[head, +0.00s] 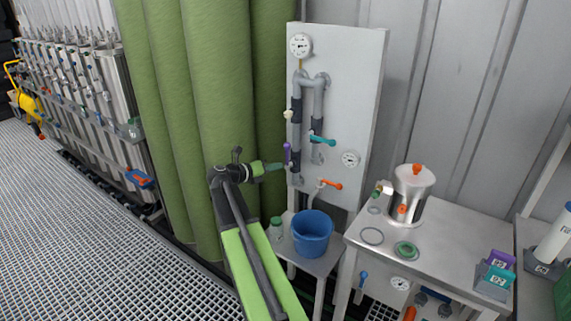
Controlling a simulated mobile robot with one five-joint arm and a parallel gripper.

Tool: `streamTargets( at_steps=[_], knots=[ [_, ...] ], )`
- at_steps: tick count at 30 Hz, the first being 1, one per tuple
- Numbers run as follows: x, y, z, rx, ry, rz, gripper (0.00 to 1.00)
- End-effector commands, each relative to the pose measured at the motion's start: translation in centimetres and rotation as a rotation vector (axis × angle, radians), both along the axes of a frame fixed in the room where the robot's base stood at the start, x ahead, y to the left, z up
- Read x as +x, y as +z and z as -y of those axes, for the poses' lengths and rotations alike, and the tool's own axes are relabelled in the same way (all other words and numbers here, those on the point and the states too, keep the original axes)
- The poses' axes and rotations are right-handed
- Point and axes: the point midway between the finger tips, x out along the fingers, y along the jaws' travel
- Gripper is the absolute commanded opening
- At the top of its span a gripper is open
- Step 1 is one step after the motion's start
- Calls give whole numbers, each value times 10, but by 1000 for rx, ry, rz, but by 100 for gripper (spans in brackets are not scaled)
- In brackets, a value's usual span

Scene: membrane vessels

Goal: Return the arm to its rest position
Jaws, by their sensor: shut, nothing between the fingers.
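My arm reaches up from the bottom middle of the head view, with green and black links. My gripper (276,167) is at its end, pointing right towards the white valve panel (345,105). The fingers look shut and I see nothing held between them. A teal handle (322,140) and an orange handle (330,184) also sit on the panel.
A blue bucket (312,232) and a small green-capped jar (276,228) stand on a low stand below the panel. A steel table (440,245) with a metal canister (411,192) is at right. Grating floor (90,240) at left is clear.

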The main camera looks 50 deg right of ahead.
Motion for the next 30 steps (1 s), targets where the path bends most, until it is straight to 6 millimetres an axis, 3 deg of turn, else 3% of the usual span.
streamTargets(
  at_steps=[11, 14, 17, 21, 26, 30],
  knots=[
    [1, 0, -5, 1, -1, 0, 0],
    [15, 5, -21, 0, 28, 0, 0],
    [41, 15, -68, 4, 99, 1, 0],
    [54, -9, -163, 175, 172, 101, 0],
    [38, -56, -272, 490, 17, 462, 0],
    [5, -95, -369, 767, -361, 815, 0]
  ],
)
